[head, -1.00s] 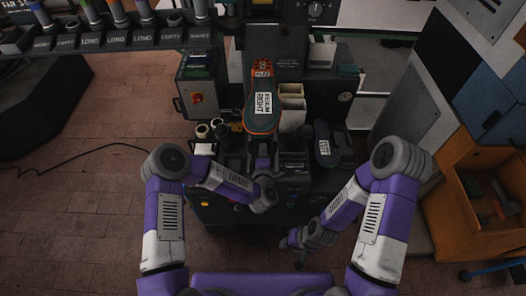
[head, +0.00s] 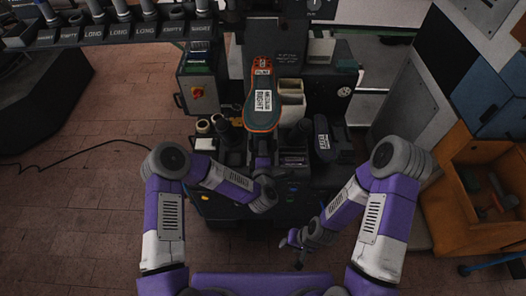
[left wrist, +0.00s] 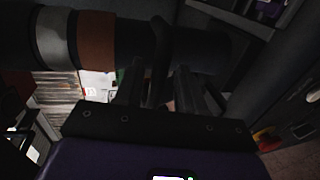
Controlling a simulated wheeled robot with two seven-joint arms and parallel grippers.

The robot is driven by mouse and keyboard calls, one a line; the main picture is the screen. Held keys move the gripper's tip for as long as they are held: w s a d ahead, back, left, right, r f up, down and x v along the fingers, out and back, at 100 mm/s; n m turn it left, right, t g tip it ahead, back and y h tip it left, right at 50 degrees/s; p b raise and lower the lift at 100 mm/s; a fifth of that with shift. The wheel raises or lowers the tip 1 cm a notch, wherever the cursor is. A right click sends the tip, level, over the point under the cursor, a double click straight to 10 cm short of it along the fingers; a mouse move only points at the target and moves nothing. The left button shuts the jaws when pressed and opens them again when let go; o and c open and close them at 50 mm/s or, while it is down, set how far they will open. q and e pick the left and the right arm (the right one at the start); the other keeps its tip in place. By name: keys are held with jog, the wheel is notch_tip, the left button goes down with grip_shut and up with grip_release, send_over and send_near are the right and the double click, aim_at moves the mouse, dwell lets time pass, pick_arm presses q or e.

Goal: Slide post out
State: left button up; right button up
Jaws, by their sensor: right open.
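In the left wrist view a dark round bar (left wrist: 200,45), which looks like the post, runs across the top, with a grey band and a brown band (left wrist: 97,40) at its left. My left gripper (left wrist: 160,78) reaches to this bar; its two fingers stand apart, with a dark upright piece between them. I cannot tell whether they grip. In the head view my left gripper (head: 263,150) is at the front of the press, just below an orange-rimmed sole marked RIGHT (head: 263,118). My right gripper (head: 298,255) is open and empty, low in front of the press.
A rack (head: 120,32) of labelled posts stands at upper left. Cream bins (head: 291,107) sit right of the sole, and a second dark sole (head: 322,140) lies further right. A control box (head: 200,93) stands left. An orange cabinet (head: 465,235) is at right.

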pick_arm(q)
jog(key=v, duration=0.7)
jog(key=shift+s+p, duration=0.35)
notch_tip(320, 180, down, 7)
jog(key=s+m+g+h, duration=0.2)
jog(key=m+g+h, duration=0.15)
jog(key=m, duration=0.25)
jog(key=s+a+f+m+g, duration=0.4)
jog(key=s+a+g, duration=0.1)
jog(key=s, duration=0.4)
jog(key=s+a+f+m+g, duration=0.4)
jog(key=s+f+m+g, duration=0.1)
jog(key=s, duration=0.5)
jog(key=shift+a+g+h, duration=0.35)
jog(key=shift+a+g, duration=0.05)
jog(key=shift+g, duration=0.45)
